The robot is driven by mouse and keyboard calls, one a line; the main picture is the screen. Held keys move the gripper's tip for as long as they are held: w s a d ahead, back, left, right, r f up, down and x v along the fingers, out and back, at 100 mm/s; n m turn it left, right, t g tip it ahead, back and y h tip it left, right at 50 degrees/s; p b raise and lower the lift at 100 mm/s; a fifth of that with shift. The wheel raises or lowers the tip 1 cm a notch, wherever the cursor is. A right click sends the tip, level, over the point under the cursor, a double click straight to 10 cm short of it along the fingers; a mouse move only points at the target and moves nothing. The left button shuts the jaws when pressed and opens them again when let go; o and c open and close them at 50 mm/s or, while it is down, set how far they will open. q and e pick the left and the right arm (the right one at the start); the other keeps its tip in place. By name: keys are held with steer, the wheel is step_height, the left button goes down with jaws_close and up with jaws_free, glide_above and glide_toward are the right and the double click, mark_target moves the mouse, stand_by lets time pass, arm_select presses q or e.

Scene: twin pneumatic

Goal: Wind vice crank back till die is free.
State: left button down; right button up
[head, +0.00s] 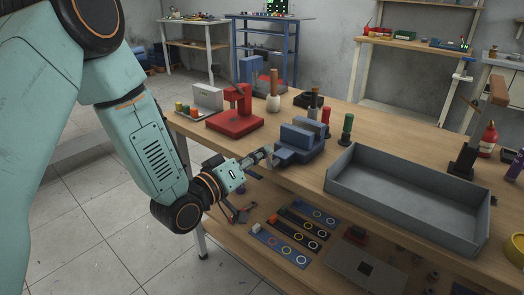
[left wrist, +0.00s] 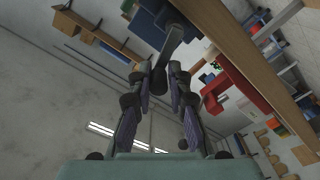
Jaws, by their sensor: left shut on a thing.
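The blue-grey vice (head: 303,138) stands at the near edge of the wooden bench, its jaw blocks on top. My left gripper (head: 266,155) is at the vice's front, over the bench edge. In the left wrist view the fingers (left wrist: 160,84) are shut on the end of the dark crank (left wrist: 174,48), which runs up toward the blue vice body (left wrist: 156,14). In the head view the crank is mostly hidden by the gripper. I cannot make out a die between the jaws. My right gripper is not in view.
A grey open tray (head: 405,198) stands right of the vice. A red press (head: 236,115) is to its left, with a wooden-handled tool (head: 273,95) behind. A green-topped post (head: 347,127) stands close by. The lower shelf holds marked strips (head: 283,247).

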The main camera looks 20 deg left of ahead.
mark_target(262, 171)
arm_select(q)
steer(key=f+n+b, duration=0.1)
steer(key=f+n, duration=0.1)
steer(key=n, duration=0.5)
steer(key=a+f+n+b, duration=0.1)
steer(key=f+n, duration=0.1)
steer(key=n, duration=0.5)
steer(key=a+f+n+b, duration=0.1)
steer(key=f+n, duration=0.1)
steer(key=n, duration=0.5)
steer(key=shift+w+f, duration=0.35)
steer(key=shift+w, duration=0.05)
steer(key=shift+s+d+f+n+b, duration=0.15)
steer(key=shift+n+b, duration=0.1)
steer(key=shift+n, duration=0.45)
steer(key=shift+w+f+n+b, duration=0.1)
steer(key=shift+n+b, duration=0.15)
steer(key=shift+n, duration=0.45)
steer(key=c, duration=1.3)
jaws_free()
steer(key=shift+s, duration=0.1)
steer(key=shift+d+f, duration=0.1)
